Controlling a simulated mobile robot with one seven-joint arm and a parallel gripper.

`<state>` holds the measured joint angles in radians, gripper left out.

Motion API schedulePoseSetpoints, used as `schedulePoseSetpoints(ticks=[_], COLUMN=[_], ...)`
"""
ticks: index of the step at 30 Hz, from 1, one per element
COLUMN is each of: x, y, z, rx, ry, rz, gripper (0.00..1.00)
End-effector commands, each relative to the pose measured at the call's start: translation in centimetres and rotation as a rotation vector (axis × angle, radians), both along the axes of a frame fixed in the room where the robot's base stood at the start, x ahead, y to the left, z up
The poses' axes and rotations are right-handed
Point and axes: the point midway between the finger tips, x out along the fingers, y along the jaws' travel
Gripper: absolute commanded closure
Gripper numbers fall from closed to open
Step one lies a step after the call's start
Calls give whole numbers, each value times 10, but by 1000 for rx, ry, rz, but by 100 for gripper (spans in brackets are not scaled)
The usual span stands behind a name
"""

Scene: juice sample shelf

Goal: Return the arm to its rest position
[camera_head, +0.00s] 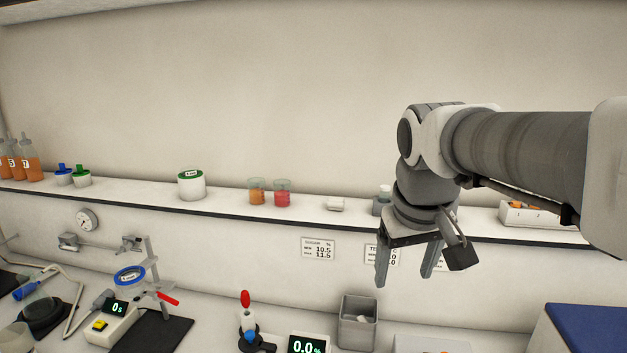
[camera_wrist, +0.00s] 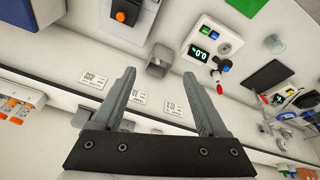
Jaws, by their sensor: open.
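My gripper (camera_head: 407,266) hangs from my arm at the right of the head view, fingers pointing down and spread apart. Nothing is between the fingers. It is in front of the shelf's edge, above the bench and to the upper right of a grey bin (camera_head: 359,322). The wrist view also shows my gripper (camera_wrist: 165,88) open and empty, with the grey bin (camera_wrist: 159,60) beyond the fingertips. My arm reaches in from the right edge of the head view and hides part of the shelf (camera_head: 130,194).
The shelf holds an orange beaker (camera_head: 257,192), a red beaker (camera_head: 282,194), a white tub (camera_head: 191,185) and bottles (camera_head: 31,160). Below stand a meter (camera_head: 307,345), a stand with a blue ring (camera_head: 130,276) and a blue-topped box (camera_head: 590,328). The air left of my gripper is clear.

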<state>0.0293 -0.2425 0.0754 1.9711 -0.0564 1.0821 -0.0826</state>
Motion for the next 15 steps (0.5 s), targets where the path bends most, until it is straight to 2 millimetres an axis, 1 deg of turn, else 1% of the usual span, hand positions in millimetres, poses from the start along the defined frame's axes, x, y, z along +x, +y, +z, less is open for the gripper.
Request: schedulePoseSetpoints(ticks=[1,6,12,15], x=[-14,-56,-100,-116], y=[-1,-4,-6,-7], z=[-2,-14,-36,-48], rx=[6,32,70,88], ry=[-15,-62,-116,-138], rz=[-10,-46,-87,-103], gripper=[24,24,24,24])
